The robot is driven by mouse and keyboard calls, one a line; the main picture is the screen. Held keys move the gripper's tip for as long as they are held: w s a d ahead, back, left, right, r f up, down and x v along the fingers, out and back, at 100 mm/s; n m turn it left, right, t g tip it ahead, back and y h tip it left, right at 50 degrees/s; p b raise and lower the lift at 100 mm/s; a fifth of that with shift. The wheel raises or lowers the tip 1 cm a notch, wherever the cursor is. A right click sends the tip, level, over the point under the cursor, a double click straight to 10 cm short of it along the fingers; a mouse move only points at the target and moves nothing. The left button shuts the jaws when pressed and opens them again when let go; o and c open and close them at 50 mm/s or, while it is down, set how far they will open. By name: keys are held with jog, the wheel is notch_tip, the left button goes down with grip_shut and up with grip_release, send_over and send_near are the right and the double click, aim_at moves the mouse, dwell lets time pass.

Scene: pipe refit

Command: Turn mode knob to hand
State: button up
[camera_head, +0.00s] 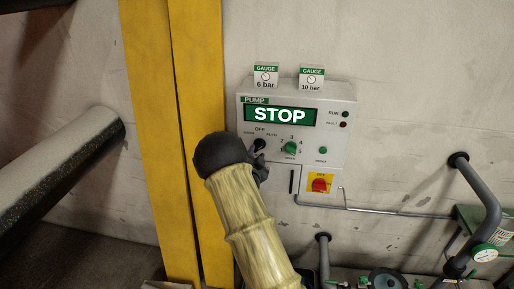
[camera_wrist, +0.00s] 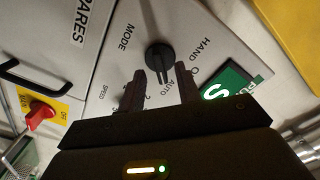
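The black mode knob (camera_wrist: 159,56) sits on the pump panel; in the wrist view the labels MODE, HAND and AUTO are around it. Its bar points roughly towards the AUTO label in that view, but its exact setting is hard to read. My gripper (camera_wrist: 160,70) is open, with one finger on each side of the knob's lower end; I cannot tell whether they touch it. In the head view the knob (camera_head: 259,144) shows beside my dark wrist, and my gripper (camera_head: 262,170) is partly hidden by it. The panel display (camera_head: 280,115) reads STOP.
A green speed knob (camera_head: 290,148) and green button (camera_head: 323,150) are close to the right. A red switch on a yellow plate (camera_head: 320,184) is below. Yellow posts (camera_head: 190,110) stand left of the panel. Grey pipes (camera_head: 480,190) are at the lower right.

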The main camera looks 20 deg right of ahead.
jog(key=shift+x, duration=1.1)
grip_shut()
